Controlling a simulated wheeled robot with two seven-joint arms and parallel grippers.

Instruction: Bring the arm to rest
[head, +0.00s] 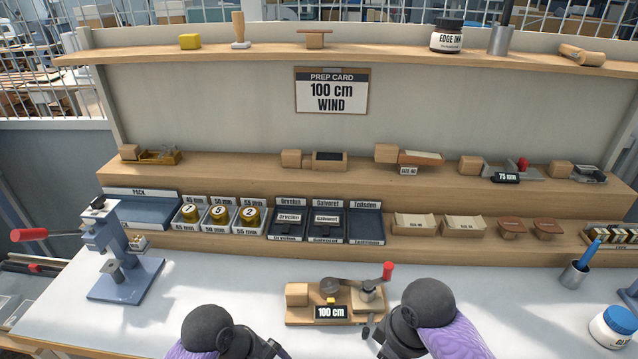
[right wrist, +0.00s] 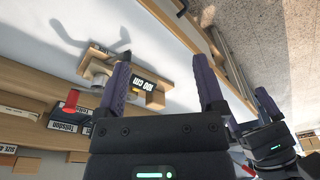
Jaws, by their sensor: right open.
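My right gripper (right wrist: 164,76) is open in the right wrist view, with nothing between its two purple fingers. In the head view my right gripper (head: 373,333) shows only partly, low at the front right corner of the wooden winding jig (head: 370,319). I cannot tell whether they touch. The jig has a 100 cm label, a grey disc and a red-knobbed crank, and also shows in the right wrist view (right wrist: 154,97). My left gripper (head: 268,350) is at the bottom edge; in the right wrist view (right wrist: 248,110) its fingers are apart and empty.
A blue-grey stamping press (head: 122,279) with a red handle stands at left. Gold foil rolls (head: 220,216) and labelled trays line the lower shelf behind. A cup (head: 574,274) and a blue-lidded jar (head: 615,327) are at right. The white tabletop beside the jig is clear.

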